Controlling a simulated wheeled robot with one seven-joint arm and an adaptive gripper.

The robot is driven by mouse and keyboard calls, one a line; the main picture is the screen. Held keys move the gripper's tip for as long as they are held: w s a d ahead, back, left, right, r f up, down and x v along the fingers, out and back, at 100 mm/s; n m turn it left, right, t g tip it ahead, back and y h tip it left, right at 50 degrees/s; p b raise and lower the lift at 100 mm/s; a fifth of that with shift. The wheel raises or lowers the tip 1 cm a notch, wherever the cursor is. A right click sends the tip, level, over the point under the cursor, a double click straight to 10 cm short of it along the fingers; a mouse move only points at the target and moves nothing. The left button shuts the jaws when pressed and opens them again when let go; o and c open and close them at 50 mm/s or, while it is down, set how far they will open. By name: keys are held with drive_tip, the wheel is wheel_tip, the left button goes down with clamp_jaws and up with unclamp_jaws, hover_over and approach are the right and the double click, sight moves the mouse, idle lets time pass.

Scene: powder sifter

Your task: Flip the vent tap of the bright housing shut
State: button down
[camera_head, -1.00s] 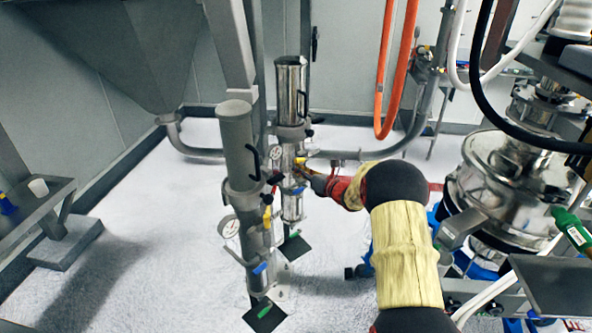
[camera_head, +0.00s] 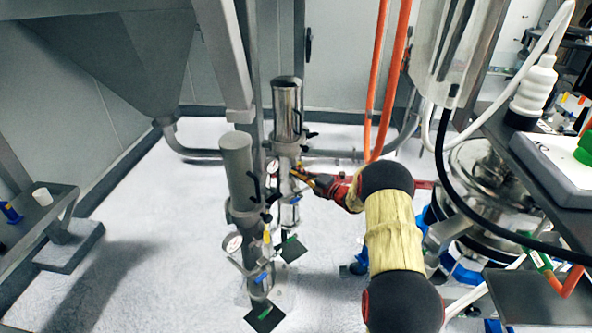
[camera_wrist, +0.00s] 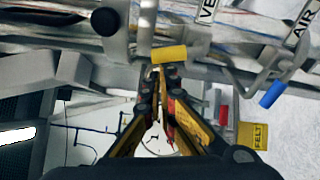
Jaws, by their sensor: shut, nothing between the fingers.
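The bright housing (camera_head: 287,112) is a shiny upright metal cylinder on a post, behind a dull grey one. My gripper (camera_head: 293,171) is at its right side, below the cylinder, its fingers shut and empty. In the wrist view, the closed fingertips (camera_wrist: 158,70) are just below a yellow tap handle (camera_wrist: 170,53), close to or touching it; I cannot tell which. The yellow handle lies crosswise in that view, near a partly cut-off label starting "VE" (camera_wrist: 208,10). A blue handle (camera_wrist: 272,94) lies to the right, near an "AIR" label (camera_wrist: 302,22).
The dull grey housing (camera_head: 240,170) stands left and nearer, with a gauge (camera_head: 232,243). A red handle (camera_wrist: 224,115) and a yellow "FELT" tag (camera_wrist: 253,135) are right of my fingers. Orange hoses (camera_head: 383,90) hang to the right.

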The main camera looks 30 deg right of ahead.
drive_tip(key=shift+w+d+r+m+p, duration=0.1)
drive_tip(key=shift+d+r+m+p, duration=0.4)
drive_tip(key=shift+m, duration=0.2)
drive_tip(key=shift+d, duration=0.15)
idle(0.3)
